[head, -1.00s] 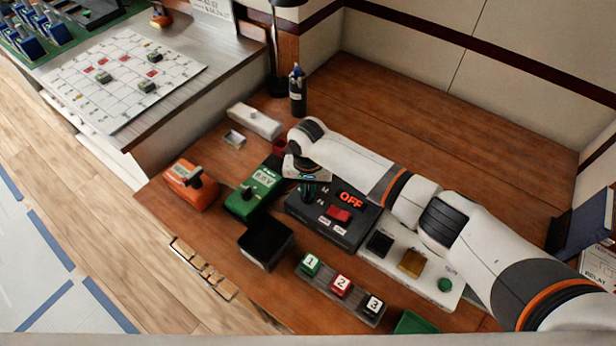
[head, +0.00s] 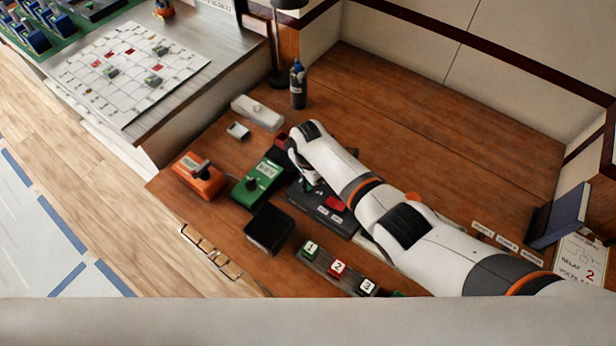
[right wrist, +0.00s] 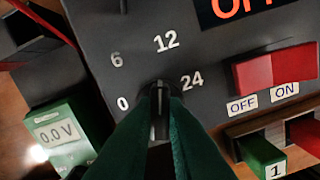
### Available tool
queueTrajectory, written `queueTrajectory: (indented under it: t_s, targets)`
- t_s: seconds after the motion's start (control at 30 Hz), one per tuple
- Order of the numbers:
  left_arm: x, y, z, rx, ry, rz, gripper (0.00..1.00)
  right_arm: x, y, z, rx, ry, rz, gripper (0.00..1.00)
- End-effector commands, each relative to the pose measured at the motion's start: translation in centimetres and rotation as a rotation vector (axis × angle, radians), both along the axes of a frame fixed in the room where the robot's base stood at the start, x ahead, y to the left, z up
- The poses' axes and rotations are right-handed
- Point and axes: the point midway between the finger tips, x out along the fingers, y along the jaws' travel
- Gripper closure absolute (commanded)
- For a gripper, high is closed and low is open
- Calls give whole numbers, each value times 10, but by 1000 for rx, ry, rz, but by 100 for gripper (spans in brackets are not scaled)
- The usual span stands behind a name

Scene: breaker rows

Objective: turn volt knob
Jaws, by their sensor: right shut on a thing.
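The volt knob (right wrist: 160,112) is a dark knob on the black panel box (right wrist: 205,65), with 0, 6, 12 and 24 printed around it. My right gripper (right wrist: 160,97) is shut on the knob, a green finger on each side. The knob's ridge points up the picture, close to the 12; its exact setting is hard to tell. In the head view the black box (head: 325,211) lies under my right arm, which hides the knob and the display. My left gripper is not in view.
A red switch (right wrist: 275,68) marked OFF and ON sits right of the knob. A green meter (right wrist: 62,135) reading 0.0 V stands at left. An orange device (head: 199,181), a black block (head: 269,229) and numbered buttons (head: 337,269) surround the box.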

Motion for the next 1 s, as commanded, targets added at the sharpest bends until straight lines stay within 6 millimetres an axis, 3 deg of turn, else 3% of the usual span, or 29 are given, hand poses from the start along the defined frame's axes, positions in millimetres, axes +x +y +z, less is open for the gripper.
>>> queueTrajectory:
  t_s: [0.77,0.8,0.9,1.0]
  targets:
    - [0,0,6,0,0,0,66,1,-1,0,-1,-2,-102,100]
    - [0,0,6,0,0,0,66,1,-1,1,-1,-2,-102,83]
    - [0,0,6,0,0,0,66,1,-1,1,-1,-2,-102,67]
    - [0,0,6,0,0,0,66,1,0,0,-1,-2,-102,66]
